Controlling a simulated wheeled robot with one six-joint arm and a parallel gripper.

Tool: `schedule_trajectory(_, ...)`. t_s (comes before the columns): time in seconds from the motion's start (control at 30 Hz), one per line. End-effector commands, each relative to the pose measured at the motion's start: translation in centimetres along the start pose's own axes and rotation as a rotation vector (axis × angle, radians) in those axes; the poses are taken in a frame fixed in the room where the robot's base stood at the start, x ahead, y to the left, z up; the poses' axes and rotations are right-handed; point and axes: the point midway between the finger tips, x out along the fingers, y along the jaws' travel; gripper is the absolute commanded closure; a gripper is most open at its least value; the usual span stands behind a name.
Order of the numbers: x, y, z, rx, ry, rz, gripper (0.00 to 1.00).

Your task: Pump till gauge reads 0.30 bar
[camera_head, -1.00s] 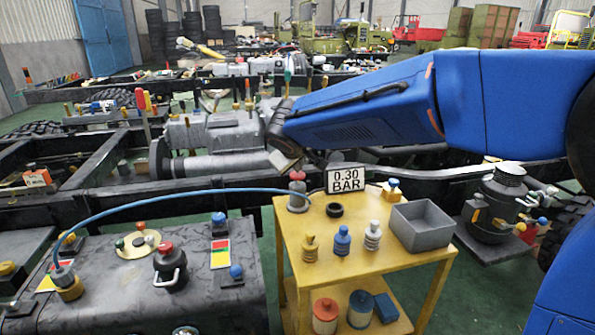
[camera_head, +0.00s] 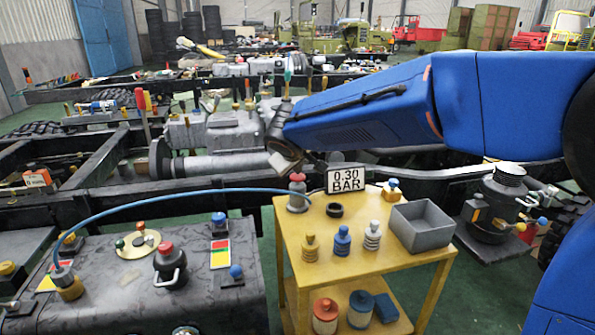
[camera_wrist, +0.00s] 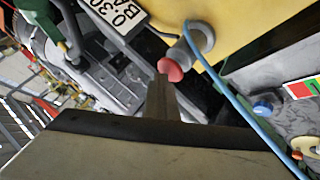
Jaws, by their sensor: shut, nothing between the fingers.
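A small grey hand pump with a red knob (camera_head: 297,191) stands upright at the back left corner of a yellow table. A blue hose (camera_head: 185,197) arches from it to a brass fitting on the dark tank at left. The pump's red knob also shows in the wrist view (camera_wrist: 170,69). My gripper (camera_wrist: 163,95) is shut and empty, its tip close to the knob; I cannot tell whether they touch. A sign (camera_head: 346,180) behind the pump reads 0.30 BAR. I cannot make out a gauge needle or reading.
The yellow table (camera_head: 289,231) also bears a black ring (camera_head: 334,210), several small coloured fittings and a grey open bin (camera_head: 421,226). The dark tank (camera_head: 120,290) at left carries valves and a round brass plate (camera_head: 137,243). Chassis rails run behind.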

Motion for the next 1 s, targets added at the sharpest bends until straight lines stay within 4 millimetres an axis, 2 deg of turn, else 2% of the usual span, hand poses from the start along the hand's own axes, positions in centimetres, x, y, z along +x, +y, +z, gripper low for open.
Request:
schedule_trajectory(0.7, -2.0, 1.5, -1.5, 0.0, -0.001, 0.0, 1.0)
schedule_trajectory(1.0, -2.2, 1.6, -1.6, 0.0, -0.001, 0.0, 1.0)
